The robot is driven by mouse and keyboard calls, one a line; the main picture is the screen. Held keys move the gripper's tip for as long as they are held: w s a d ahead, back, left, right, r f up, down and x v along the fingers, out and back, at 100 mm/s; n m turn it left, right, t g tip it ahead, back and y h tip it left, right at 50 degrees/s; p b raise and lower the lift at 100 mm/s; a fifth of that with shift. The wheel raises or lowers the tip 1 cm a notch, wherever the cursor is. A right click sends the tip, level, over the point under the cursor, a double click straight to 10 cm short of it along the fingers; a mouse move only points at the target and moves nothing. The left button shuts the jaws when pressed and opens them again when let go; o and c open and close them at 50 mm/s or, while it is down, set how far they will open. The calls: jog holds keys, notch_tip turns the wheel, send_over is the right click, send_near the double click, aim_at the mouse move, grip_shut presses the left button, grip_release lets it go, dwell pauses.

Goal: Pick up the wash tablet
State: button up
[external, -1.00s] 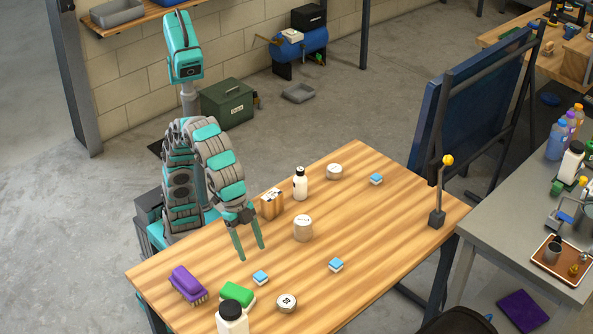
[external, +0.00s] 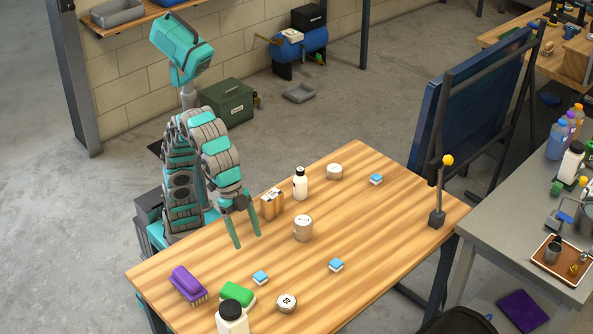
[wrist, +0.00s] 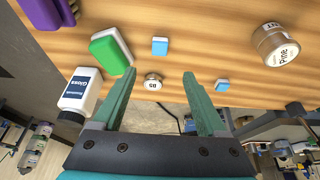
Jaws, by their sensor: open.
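Three small blue-and-white blocks that look like wash tablets are on the wooden table. One tablet (external: 260,279) lies near the green sponge, one tablet (external: 336,265) is nearer the middle, and one tablet (external: 376,179) is at the far right. My gripper (external: 247,241) is open and empty, above the table and apart from all of them. In the wrist view, the tablet by the sponge (wrist: 160,46) shows beyond the open fingertips (wrist: 160,74), and the middle tablet (wrist: 222,85) shows just right of the right finger.
Near the first tablet are a green sponge (external: 237,293), purple brush (external: 187,283), white bottle (external: 232,320) and round tin (external: 287,303). A Pine jar (wrist: 276,44), cardboard box (external: 271,204), dark-capped bottle (external: 300,186) and white tub (external: 334,171) also stand there. The table's right side is mostly clear.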

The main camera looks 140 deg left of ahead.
jog(key=w+a+f+n+h+b, duration=0.1)
jog(key=w+a+b, duration=0.15)
jog(key=a, duration=0.55)
jog(key=w+a+f+b, duration=0.1)
jog(key=w+a, duration=0.3)
jog(key=a, duration=0.3)
jog(key=m+t+b, duration=0.1)
jog(key=t+b, duration=0.4)
jog(key=b, duration=0.2)
send_over(376, 175)
jog(key=s, duration=0.6)
jog(key=shift+y, duration=0.4)
jog(key=f, duration=0.4)
jog(key=shift+d+f, duration=0.2)
jog(key=shift+d, duration=0.1)
jog(key=shift+w+a+f, duration=0.1)
jog(key=shift+w+f, duration=0.05)
jog(key=shift+f, duration=0.15)
jog(key=shift+x, duration=3.55)
jog(key=shift+a, duration=0.1)
grip_shut()
